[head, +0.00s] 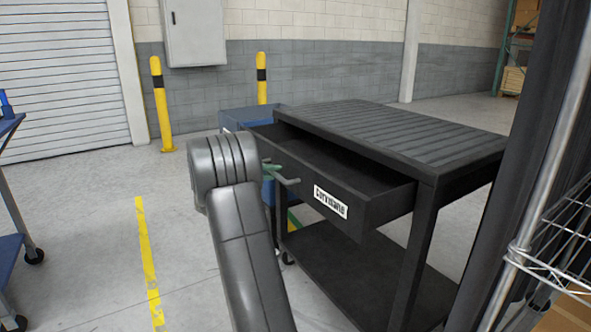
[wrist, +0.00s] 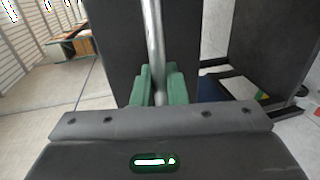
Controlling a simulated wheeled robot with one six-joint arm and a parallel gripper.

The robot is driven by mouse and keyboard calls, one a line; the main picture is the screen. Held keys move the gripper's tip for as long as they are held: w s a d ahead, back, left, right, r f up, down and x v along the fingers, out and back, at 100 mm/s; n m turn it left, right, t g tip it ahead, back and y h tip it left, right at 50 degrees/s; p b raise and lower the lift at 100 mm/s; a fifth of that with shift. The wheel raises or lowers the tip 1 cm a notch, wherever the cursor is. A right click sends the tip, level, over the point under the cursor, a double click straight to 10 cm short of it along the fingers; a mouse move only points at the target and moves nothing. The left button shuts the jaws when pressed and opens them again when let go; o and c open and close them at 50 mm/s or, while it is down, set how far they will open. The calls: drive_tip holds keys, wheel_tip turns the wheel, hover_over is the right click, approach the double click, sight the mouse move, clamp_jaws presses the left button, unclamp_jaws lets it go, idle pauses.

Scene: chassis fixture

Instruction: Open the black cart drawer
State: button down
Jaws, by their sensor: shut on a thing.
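The black cart (head: 400,140) stands right of centre in the head view, with a ribbed top and a lower shelf. Its black drawer (head: 335,190) sticks out well from under the top, and its empty-looking inside shows. A white label is on the drawer front. A grey bar handle (head: 284,180) runs along the front. In the wrist view, the green fingers of my gripper (wrist: 159,88) are shut on the handle (wrist: 153,40), beside the dark drawer front (wrist: 112,45). In the head view my arm hides most of the gripper; only a bit of green shows.
A blue cart (head: 250,115) stands behind the drawer. Another blue cart (head: 8,245) is at the left edge. Yellow posts (head: 161,105) stand by the wall. A wire rack (head: 565,235) is close at the right. The floor at left centre is clear, with a yellow line.

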drive_tip(key=f+v, duration=0.1)
drive_tip(key=v, duration=0.8)
drive_tip(key=shift+s+a+f, duration=0.15)
drive_tip(key=shift+a+f, duration=0.1)
drive_tip(key=shift+f, duration=0.15)
drive_tip(key=c, duration=1.5)
unclamp_jaws()
drive_tip(key=p+v, duration=0.4)
drive_tip(key=v, duration=1)
drive_tip(key=shift+d, duration=0.1)
drive_tip(key=b+x, duration=0.3)
drive_tip(key=x, duration=1.1)
drive_tip(key=shift+b, duration=0.3)
